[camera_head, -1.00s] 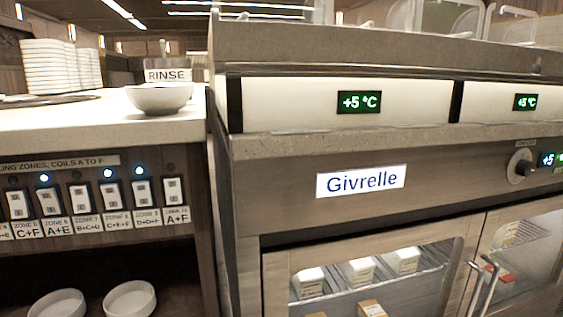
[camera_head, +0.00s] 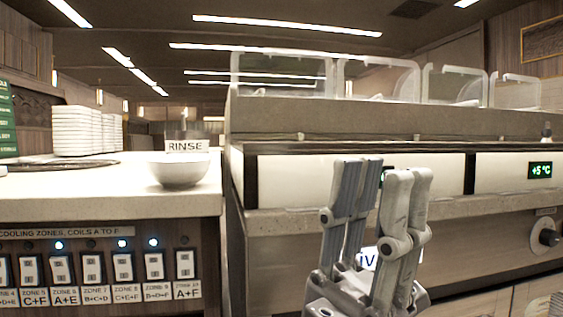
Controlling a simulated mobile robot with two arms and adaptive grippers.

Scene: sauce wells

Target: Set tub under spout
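My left gripper (camera_head: 382,185) is raised in front of the refrigerated counter, fingers pointing up. Its finger pairs stand apart with a gap between them, and nothing shows in the gap. It covers part of the Givrelle label and one temperature display. My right gripper is not in view. No tub or spout can be made out clearly. A white bowl (camera_head: 180,171) stands on the left counter, in front of a RINSE sign (camera_head: 188,146).
The refrigerated counter (camera_head: 300,222) fills the right, with clear covers (camera_head: 380,78) along its top. The left counter (camera_head: 60,205) carries stacked white dishes (camera_head: 76,131) and a dark round tray (camera_head: 55,164). Zone switches (camera_head: 92,268) line its front.

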